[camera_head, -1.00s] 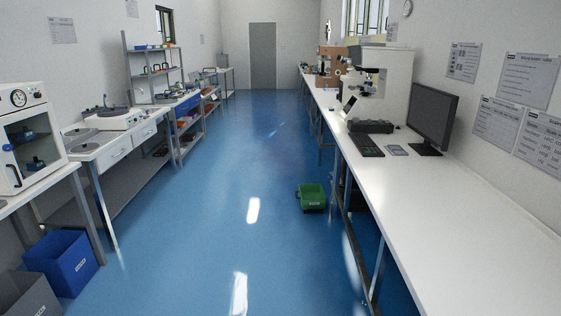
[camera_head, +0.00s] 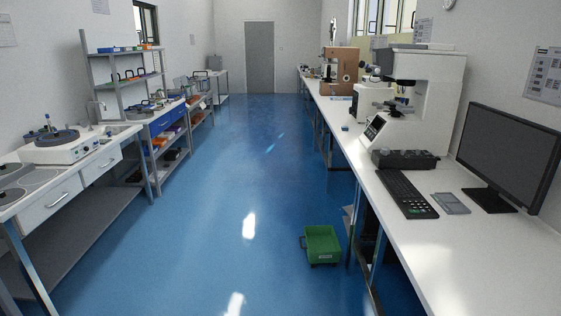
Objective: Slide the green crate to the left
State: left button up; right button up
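The green crate (camera_head: 322,245) sits on the blue floor, close to the legs of the right-hand bench. It is an open-topped box with a small pale label on its near side. A dark handle-like bar shows at its left side. Neither of my grippers shows in the head view, and nothing is touching the crate from above.
The right bench (camera_head: 432,232) carries a monitor (camera_head: 506,155), a keyboard (camera_head: 406,193) and testers (camera_head: 415,100). The left bench (camera_head: 62,190) holds a polishing machine (camera_head: 66,146). A shelf rack (camera_head: 125,75) stands behind it. The floor aisle (camera_head: 210,215) left of the crate is clear.

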aim_at(321, 244)
jog(key=i, duration=4.15)
jog(key=i+z, duration=0.1)
jog(key=z, duration=0.15)
